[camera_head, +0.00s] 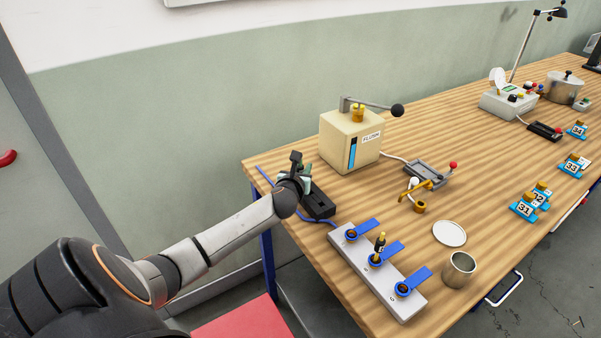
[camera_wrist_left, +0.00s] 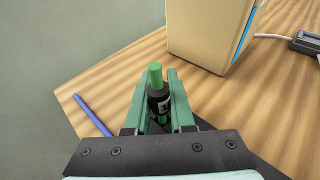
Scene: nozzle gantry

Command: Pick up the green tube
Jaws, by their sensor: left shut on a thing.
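The green tube (camera_wrist_left: 156,88) stands between the green fingers of my left gripper (camera_wrist_left: 160,106) in the left wrist view. It has a green top and a dark body with a white mark. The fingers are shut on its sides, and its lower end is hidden. In the head view my left gripper (camera_head: 305,180) is at the table's near left corner, by a black block (camera_head: 319,204). The tube cannot be made out clearly there. My right gripper is not in view.
A beige box with a lever (camera_head: 350,143) stands just behind my left gripper. A white rack (camera_head: 377,272) with blue clips and a dark tube is nearer. A metal cup (camera_head: 459,270) and white disc (camera_head: 449,233) are to the right.

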